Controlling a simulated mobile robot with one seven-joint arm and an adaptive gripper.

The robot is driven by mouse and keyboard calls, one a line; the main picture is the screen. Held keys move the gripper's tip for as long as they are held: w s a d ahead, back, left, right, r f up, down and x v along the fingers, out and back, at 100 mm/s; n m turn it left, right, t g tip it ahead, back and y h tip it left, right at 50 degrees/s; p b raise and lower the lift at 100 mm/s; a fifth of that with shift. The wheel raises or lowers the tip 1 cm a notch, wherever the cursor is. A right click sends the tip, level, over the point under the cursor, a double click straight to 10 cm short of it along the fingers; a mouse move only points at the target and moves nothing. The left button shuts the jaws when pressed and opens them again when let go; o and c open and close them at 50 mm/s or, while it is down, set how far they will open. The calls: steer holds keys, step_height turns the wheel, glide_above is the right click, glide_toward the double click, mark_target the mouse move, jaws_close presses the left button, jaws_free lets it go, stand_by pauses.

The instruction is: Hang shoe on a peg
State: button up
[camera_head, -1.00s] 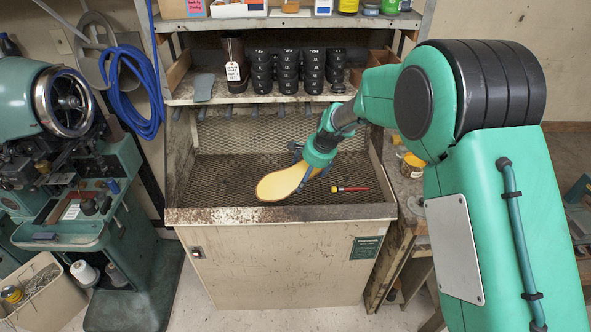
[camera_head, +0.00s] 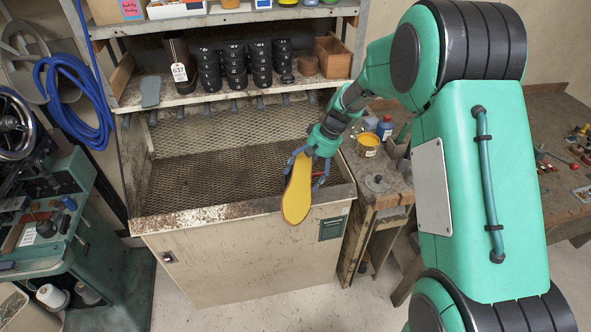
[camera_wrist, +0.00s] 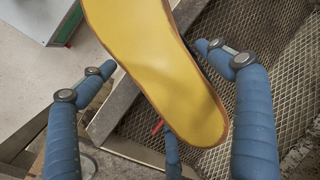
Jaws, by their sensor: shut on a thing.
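My gripper (camera_head: 305,172) is shut on the shoe (camera_head: 297,200), which shows a yellow sole with a thin brown edge. In the head view the shoe hangs toe-down over the front right edge of the bench. In the wrist view the yellow sole (camera_wrist: 160,60) lies between the blue fingers, and the far side of the shoe is hidden. A row of short grey pegs (camera_head: 260,103) sticks out under the shelf, behind and above the mesh bench. No shoe is seen on these pegs.
The mesh-topped bench (camera_head: 190,217) has a rusty front rim. A wooden side table (camera_head: 375,195) with a can (camera_head: 368,145) stands right. The red-handled tool is mostly hidden.

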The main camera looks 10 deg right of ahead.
steer(key=shift+s+d+r+n, duration=0.4)
steer(key=shift+s+d+n, duration=0.05)
steer(key=shift+d+n, duration=0.1)
steer(key=shift+w, duration=0.15)
steer(key=w+a+r+t+h+b, duration=0.1)
steer(key=w+a+r+t+b, duration=0.2)
steer(key=w+a, duration=0.35)
steer(key=w+a+r+t+h, duration=0.1)
steer(key=w+a+r+t, duration=0.1)
steer(key=w+a+t, duration=0.4)
steer(key=a+f+t+h+b, duration=0.1)
steer(key=a+t+h+b, duration=0.2)
steer(key=a+t+b, duration=0.2)
steer(key=a+b, duration=0.1)
steer(key=a, duration=0.1)
steer(key=shift+a+f+t+h+b, duration=0.3)
steer(key=shift+f+t+h+b, duration=0.05)
steer(key=shift+t+h, duration=0.05)
steer(key=shift+s+a+r+h, duration=0.2)
steer(key=shift+s+a+h, duration=0.1)
steer(key=shift+s, duration=0.3)
